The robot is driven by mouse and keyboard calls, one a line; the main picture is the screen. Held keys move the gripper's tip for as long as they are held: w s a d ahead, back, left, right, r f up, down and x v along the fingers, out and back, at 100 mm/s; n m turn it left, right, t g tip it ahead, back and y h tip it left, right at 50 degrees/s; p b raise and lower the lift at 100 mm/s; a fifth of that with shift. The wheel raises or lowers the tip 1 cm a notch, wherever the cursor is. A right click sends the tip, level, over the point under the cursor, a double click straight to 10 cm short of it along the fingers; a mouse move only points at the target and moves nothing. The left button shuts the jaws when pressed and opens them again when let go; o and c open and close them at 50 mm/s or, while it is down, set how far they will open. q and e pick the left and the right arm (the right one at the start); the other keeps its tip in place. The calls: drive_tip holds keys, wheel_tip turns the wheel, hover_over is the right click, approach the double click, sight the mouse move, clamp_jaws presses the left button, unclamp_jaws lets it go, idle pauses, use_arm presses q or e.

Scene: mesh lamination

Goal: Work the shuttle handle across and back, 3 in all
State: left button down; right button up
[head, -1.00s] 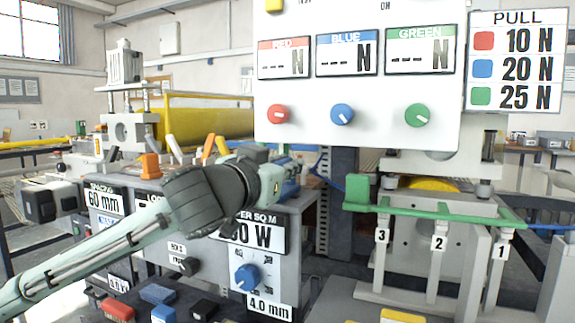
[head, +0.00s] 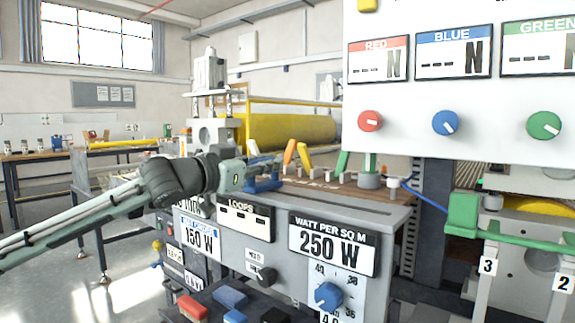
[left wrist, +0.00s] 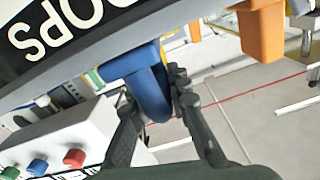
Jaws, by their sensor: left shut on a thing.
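The blue shuttle handle (head: 266,184) is at the front edge of the grey machine top, above the LOOPS display (head: 244,220). My left gripper (head: 254,176) is shut on the handle and partly covers it. In the left wrist view the blue handle (left wrist: 148,85) sits between the dark fingers of the left gripper (left wrist: 156,102). The LOOPS display shows only dashes. My right gripper is not in view.
Orange (head: 289,151) and yellow (head: 304,155) levers stand on the bench behind the gripper. An orange block (left wrist: 262,32) shows in the left wrist view. A blue knob (head: 328,296) is on the front panel. A white display panel (head: 415,110) rises at the right.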

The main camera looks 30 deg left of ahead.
use_arm(q)
drive_tip(key=shift+w+a+r, duration=0.15)
drive_tip(key=shift+a, duration=0.6)
drive_tip(key=c, duration=1.5)
unclamp_jaws()
drive_tip(key=shift+a, duration=0.15)
drive_tip(key=shift+s+a+f, duration=0.1)
drive_tip(key=shift+s+f, duration=0.1)
drive_tip(key=shift+s, duration=0.25)
drive_tip(key=shift+s+a+r, duration=0.1)
drive_tip(key=shift+s+a, duration=0.2)
drive_tip(key=shift+s, duration=1.5)
drive_tip(key=shift+s+a+f, duration=0.1)
drive_tip(key=shift+s+a, duration=0.2)
drive_tip(key=shift+s, duration=1.55)
drive_tip(key=shift+s+a+r, duration=0.1)
drive_tip(key=shift+s+a, duration=0.2)
drive_tip(key=shift+s, duration=1.5)
